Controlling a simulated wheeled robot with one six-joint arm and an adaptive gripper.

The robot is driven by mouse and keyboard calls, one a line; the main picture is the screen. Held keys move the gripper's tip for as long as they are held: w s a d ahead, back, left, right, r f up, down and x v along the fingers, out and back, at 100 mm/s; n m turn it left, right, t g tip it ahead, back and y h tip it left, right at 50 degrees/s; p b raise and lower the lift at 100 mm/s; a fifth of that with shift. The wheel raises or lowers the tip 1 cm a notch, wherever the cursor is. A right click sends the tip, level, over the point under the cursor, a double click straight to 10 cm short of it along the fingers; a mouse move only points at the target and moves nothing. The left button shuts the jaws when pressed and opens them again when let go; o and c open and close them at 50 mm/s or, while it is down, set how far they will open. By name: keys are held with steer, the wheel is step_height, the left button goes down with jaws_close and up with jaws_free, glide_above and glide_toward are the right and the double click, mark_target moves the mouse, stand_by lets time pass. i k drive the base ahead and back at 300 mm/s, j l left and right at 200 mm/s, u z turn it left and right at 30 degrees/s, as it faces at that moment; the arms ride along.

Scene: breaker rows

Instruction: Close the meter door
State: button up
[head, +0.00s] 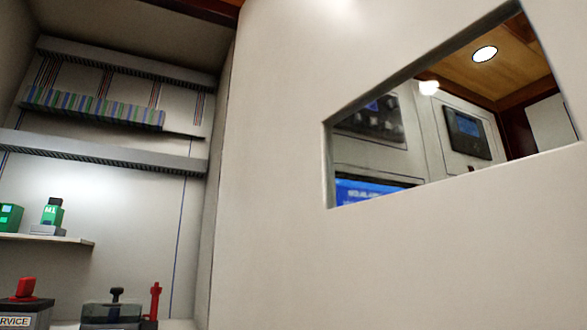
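A large pale panel (290,240) with a slanted rectangular window fills the middle and right of the head view, very close to the camera. It looks like the meter door standing open, but its hinge and handle are not in view. Its left edge borders the open cabinet interior (140,215) on the left. My gripper is not in view.
The cabinet holds a row of coloured terminals (95,108), grey ducts (110,150), and a shelf (45,240) with a green device (52,214). Below are a red switch (25,288) and a red lever (155,302). Panels with a screen (467,133) show through the window.

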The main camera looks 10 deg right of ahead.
mark_target(504, 247)
steer(key=i+l+u, duration=0.1)
steer(key=l+u, duration=0.2)
steer(key=u, duration=0.2)
steer(key=i+l+u, duration=0.1)
steer(key=l+u, duration=0.2)
steer(key=u, duration=0.15)
steer(key=l+u, duration=0.3)
steer(key=u, duration=0.2)
steer(key=l+u, duration=0.3)
steer(key=u, duration=0.15)
steer(key=k+l+u, duration=0.15)
steer(key=k, duration=0.25)
